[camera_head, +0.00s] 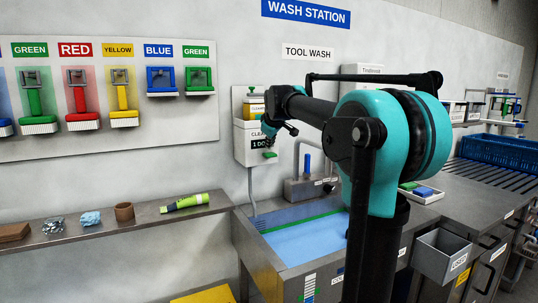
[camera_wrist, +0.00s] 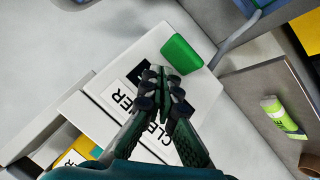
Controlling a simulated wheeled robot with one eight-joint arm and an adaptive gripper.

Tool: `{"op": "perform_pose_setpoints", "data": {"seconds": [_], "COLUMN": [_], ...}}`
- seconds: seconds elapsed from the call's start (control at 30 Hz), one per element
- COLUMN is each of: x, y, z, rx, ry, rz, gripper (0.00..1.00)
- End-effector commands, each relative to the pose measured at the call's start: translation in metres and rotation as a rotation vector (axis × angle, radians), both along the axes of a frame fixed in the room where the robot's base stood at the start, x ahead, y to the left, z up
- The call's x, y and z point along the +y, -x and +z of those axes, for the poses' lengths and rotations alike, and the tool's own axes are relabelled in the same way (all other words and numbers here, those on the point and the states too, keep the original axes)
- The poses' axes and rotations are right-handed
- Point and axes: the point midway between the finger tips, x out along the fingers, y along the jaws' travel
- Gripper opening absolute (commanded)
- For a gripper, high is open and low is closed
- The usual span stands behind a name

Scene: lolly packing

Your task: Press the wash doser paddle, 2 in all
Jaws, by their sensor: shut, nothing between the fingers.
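My gripper (camera_wrist: 160,76) is shut and empty, in front of the doser's face close to the paddle. I cannot tell whether it touches the doser. It hides part of the "CLEANER" label and the display.
The sink (camera_head: 300,232) with blue water lies below the doser, with a tap (camera_head: 300,160) to its right. A shelf on the left holds a green tube (camera_head: 185,202) and small items. Brushes hang on a wall board (camera_head: 130,118). A grey bin (camera_head: 440,255) hangs at right.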

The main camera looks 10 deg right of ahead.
Motion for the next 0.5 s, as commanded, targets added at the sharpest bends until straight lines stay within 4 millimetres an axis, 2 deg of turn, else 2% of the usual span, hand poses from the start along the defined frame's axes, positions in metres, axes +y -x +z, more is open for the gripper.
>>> {"op": "perform_pose_setpoints", "data": {"seconds": [0.17,0.5], "x": [0.000,0.000], "y": [0.000,0.000], "z": [0.007,0.038], "rx": [0.000,0.000], "ry": [0.000,0.000], "rz": [0.000,0.000], "gripper": [0.00,0.00]}}
